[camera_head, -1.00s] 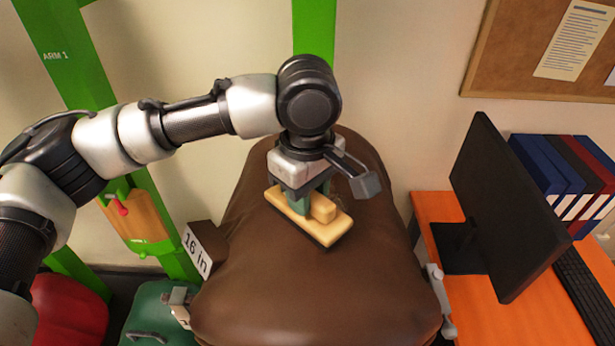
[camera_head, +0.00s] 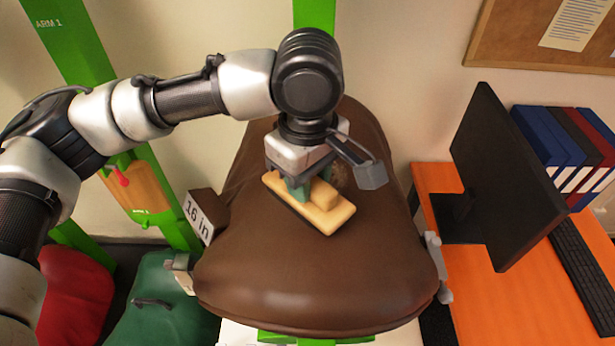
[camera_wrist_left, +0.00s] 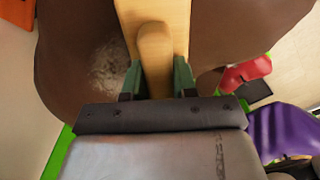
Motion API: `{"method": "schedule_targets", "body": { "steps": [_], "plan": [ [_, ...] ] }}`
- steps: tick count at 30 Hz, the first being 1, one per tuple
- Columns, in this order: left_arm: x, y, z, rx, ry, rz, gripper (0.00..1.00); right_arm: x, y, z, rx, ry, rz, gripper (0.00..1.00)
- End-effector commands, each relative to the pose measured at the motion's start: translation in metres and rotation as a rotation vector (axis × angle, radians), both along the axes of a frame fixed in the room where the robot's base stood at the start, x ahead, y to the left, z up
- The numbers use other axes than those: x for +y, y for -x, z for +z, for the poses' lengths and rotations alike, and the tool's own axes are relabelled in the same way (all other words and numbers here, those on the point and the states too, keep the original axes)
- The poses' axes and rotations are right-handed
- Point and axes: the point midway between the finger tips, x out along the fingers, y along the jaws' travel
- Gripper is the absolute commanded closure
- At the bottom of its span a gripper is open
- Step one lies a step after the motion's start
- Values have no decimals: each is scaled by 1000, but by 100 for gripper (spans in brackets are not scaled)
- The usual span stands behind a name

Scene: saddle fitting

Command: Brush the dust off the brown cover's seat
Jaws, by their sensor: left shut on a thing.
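The brown cover (camera_head: 270,285) is a broad leather-like saddle seat in the middle of the head view. My left gripper (camera_head: 307,186) is over its seat, shut on a pale wooden brush (camera_head: 333,214) by its raised grip. The brush lies slantwise at or just above the leather; I cannot tell whether it touches. The brush also shows in the left wrist view (camera_wrist_left: 157,70). A pale dust patch (camera_wrist_left: 106,66) shows on the brown surface to the left of the brush there. In the head view the gripper hides part of the seat. My right gripper is not seen.
A "16 in" tag (camera_head: 201,215) stands at the cover's left side. An orange desk (camera_head: 470,310) with a black monitor (camera_head: 495,190) is at the right. Green posts (camera_head: 85,70) rise behind. Red (camera_head: 75,295) and green (camera_head: 160,300) items sit lower left.

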Motion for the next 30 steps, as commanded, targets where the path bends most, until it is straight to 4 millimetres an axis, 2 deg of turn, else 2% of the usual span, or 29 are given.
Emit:
{"method": "schedule_targets", "body": {
  "steps": [6,16,24,30],
  "plan": [
    [0,-21,3,-4,2,5,92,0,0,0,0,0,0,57],
    [0,-35,4,-6,3,4,92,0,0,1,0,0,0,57],
    [0,-59,2,-6,3,5,92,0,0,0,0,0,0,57],
    [0,-69,1,-7,3,3,92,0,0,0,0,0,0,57]
  ]
}}
